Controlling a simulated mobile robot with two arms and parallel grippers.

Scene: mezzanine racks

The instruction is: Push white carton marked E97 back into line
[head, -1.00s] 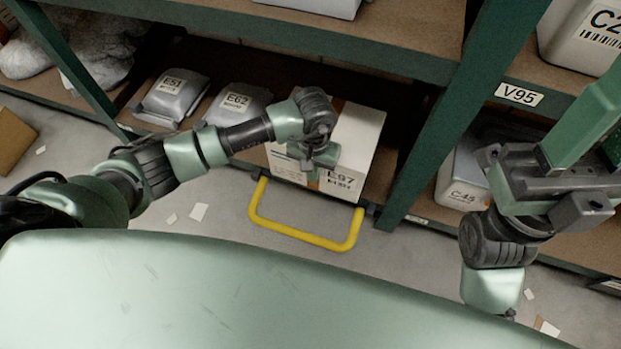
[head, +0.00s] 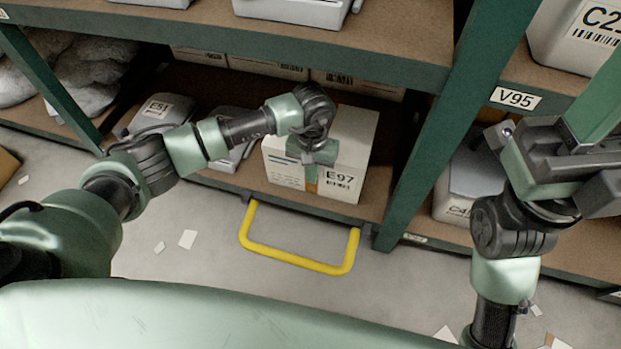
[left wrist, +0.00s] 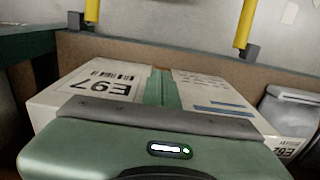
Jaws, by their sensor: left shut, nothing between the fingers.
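The white carton marked E97 (head: 345,150) stands upright on the lower shelf, its label and brown tape strip facing me. In the left wrist view the carton (left wrist: 215,90) appears upside down, with its E97 label on the left. My left gripper (head: 311,168) is shut and empty, its fingers against or just before the middle of the carton's front face; exact contact is hard to tell. In the left wrist view the fingers (left wrist: 162,90) lie over the tape line. My right gripper (head: 550,155) is up at the right, away from the carton; its fingers are not clear.
A yellow bar (head: 295,256) sticks out below the shelf edge. A green upright (head: 420,140) stands close to the right. More cartons (head: 275,68) stand deeper behind.

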